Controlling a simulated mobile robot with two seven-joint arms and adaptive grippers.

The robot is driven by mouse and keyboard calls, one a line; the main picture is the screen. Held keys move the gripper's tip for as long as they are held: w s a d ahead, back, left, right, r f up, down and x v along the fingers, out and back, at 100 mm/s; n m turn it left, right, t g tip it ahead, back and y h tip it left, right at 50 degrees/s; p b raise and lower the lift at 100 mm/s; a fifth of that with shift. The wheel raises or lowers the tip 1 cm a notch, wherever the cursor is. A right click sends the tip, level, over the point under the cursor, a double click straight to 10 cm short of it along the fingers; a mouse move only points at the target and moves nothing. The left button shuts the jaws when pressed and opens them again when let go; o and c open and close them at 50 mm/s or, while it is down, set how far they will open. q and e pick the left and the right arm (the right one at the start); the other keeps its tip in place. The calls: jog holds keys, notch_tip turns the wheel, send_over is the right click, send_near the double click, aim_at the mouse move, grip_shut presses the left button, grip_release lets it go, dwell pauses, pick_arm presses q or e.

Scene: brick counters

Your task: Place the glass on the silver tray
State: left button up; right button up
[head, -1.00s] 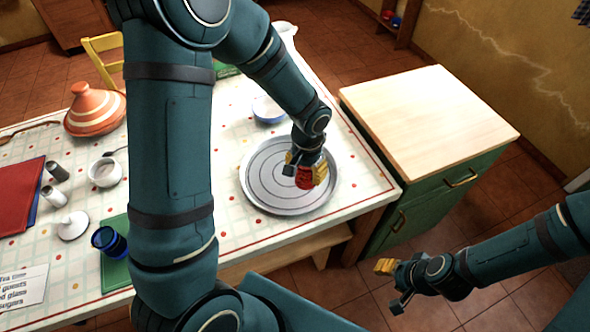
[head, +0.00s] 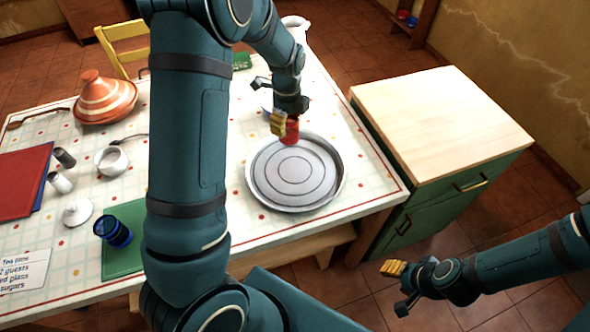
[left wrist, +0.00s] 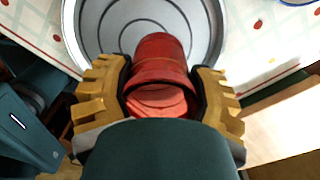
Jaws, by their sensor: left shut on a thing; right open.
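The red glass (head: 292,131) is between the fingers of my left gripper (head: 283,122), which is shut on it. In the left wrist view the red glass (left wrist: 160,62) lies between the two yellow fingers of my gripper (left wrist: 160,85), with the tray behind it. The round silver tray (head: 270,190) lies empty on the table's right part. In the head view the glass appears over the tray's far edge; I cannot tell whether it touches. My right gripper (head: 393,285) is open and empty, off to the right of the table.
A blue glass (head: 113,231) stands on a green mat (head: 122,262). A tagine (head: 104,97), a white sugar bowl (head: 111,159), shakers and red book (head: 22,172) are at left. A green cabinet (head: 440,115) with a bare wooden top stands at right.

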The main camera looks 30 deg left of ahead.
pick_arm(q)
jog(key=shift+w+a+r+m, duration=0.25)
jog(key=shift+a+m, duration=0.2)
jog(key=shift+m, duration=0.25)
jog(key=shift+a+f, duration=0.1)
jog(key=shift+f, duration=0.15)
jog(key=b, duration=0.2)
send_over(286, 156)
notch_tip(286, 156, down, 10)
jog(key=shift+w+r, duration=0.15)
jog(key=shift+r, duration=0.05)
jog(key=shift+r, duration=0.1)
jog(key=o, duration=0.8)
jog(key=shift+f+b, duration=0.25)
jog(key=shift+b, duration=0.1)
jog(key=o, duration=0.6)
jog(key=shift+c, duration=0.2)
jog(key=shift+r, duration=0.1)
